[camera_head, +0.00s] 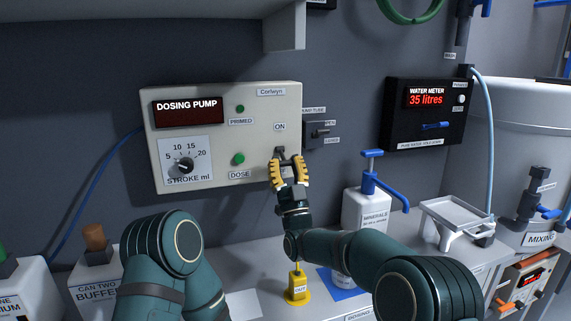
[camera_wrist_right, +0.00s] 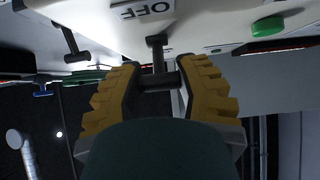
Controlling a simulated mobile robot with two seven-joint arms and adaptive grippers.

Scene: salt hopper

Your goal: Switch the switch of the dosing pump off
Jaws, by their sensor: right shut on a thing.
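The dosing pump (camera_head: 222,120) is a pale box on the back wall with a dark red display, a stroke dial and a green DOSE button (camera_head: 238,159). Its switch (camera_head: 280,150) is a dark lever below the ON label (camera_head: 280,127). My right gripper (camera_head: 288,170), with yellow ridged fingers, is at the lever, shut on it. In the right wrist view the lever (camera_wrist_right: 157,55) with its crossbar sits between the fingers (camera_wrist_right: 158,85), and an upside-down OFF label (camera_wrist_right: 147,9) shows. My left gripper is out of view; only my left arm shows.
A small lever box (camera_head: 318,133) is close right of the pump. A water meter (camera_head: 425,112) reads 35 litres. A minerals bottle (camera_head: 364,212) with a blue pump head, a white stand (camera_head: 455,217) and a yellow OUT piece (camera_head: 297,285) are on the counter below.

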